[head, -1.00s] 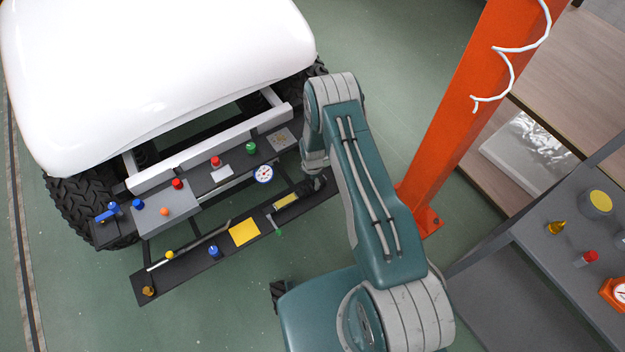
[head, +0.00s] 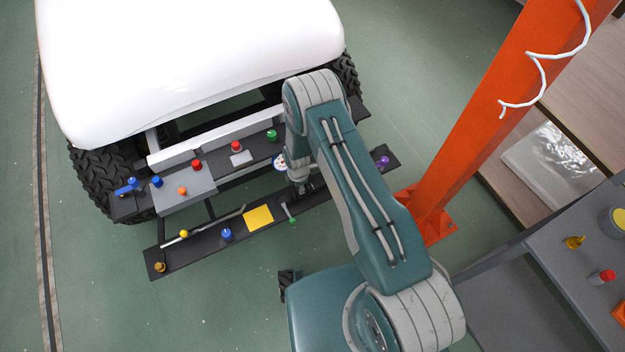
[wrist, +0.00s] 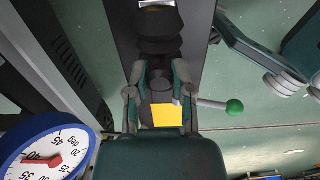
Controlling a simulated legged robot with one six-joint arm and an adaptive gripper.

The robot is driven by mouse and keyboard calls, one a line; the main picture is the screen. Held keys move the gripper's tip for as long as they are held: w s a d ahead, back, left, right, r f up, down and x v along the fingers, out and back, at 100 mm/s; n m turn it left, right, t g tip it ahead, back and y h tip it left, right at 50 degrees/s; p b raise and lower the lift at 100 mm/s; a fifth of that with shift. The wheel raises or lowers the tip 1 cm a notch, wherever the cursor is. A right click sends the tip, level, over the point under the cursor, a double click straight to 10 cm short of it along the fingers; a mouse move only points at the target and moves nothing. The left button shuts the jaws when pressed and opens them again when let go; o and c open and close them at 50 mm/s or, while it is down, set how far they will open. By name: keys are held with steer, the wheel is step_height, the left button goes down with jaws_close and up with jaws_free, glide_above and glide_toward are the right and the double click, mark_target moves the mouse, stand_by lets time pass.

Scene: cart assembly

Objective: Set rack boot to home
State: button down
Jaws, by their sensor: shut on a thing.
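My gripper (wrist: 158,76) is shut on a dark ribbed piece, which looks like the rack boot (wrist: 160,45), over the black front bar (wrist: 125,18). In the head view my gripper (head: 303,189) is at the middle of the bar (head: 345,180), just right of the green-tipped lever (head: 290,212). The boot is mostly hidden there by my gripper and arm.
A round blue-rimmed gauge (head: 279,162) is close behind my gripper. A yellow square (head: 258,217) and a blue knob (head: 227,234) are on the bar to the left, a purple knob (head: 383,161) at its right end. An orange post (head: 480,130) stands to the right.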

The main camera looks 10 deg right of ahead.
steer(key=shift+a, duration=0.1)
steer(key=shift+c, duration=2.4)
jaws_free()
steer(key=shift+a+f, duration=0.1)
steer(key=shift+a, duration=0.15)
steer(key=shift+d+r, duration=0.2)
steer(key=shift+r, duration=0.25)
step_height(320, 180, up, 11)
steer(key=shift+a, duration=0.25)
